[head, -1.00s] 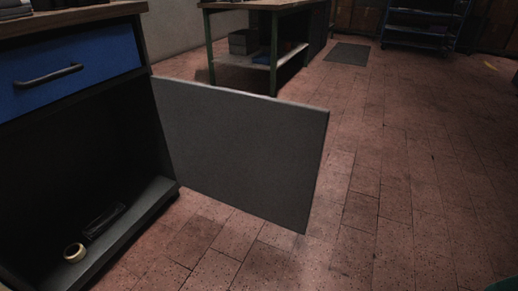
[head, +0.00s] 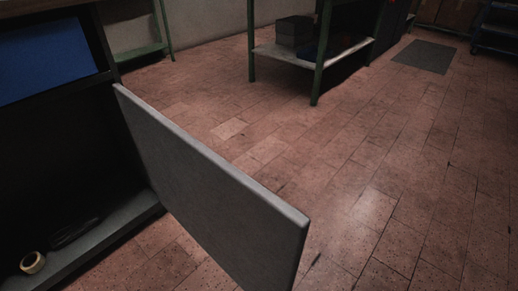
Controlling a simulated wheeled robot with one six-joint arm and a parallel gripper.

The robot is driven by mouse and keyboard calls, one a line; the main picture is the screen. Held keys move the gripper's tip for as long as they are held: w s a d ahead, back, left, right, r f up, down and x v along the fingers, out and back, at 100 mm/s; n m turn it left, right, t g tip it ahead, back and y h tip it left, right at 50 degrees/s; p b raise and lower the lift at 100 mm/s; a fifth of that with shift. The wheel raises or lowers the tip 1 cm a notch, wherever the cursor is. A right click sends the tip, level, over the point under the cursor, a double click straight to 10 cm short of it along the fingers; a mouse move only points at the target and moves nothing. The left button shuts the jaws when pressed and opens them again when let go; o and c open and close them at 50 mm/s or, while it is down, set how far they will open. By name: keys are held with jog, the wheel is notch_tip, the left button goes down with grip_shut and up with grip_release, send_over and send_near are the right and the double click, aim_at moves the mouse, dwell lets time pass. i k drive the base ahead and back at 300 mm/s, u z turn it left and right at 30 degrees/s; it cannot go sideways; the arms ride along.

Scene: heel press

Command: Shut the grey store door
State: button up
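The grey store door (head: 205,185) stands wide open in the head view, hinged at the right side of a dark cabinet. It reaches out from the cabinet toward the lower middle of the picture, and its top edge and free end show. The cabinet's open inside (head: 60,155) is dark. A roll of tape (head: 33,262) and a dark object (head: 75,232) lie on its floor. My gripper is not in view.
A blue drawer front (head: 45,58) sits above the opening. A green-legged bench (head: 318,60) with boxes on its lower shelf stands behind. A dark mat (head: 425,56) lies at the back right. The tiled floor right of the door is clear.

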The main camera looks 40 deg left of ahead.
aim_at(258, 238)
jog(key=i, duration=2.7)
jog(key=u, duration=4.1)
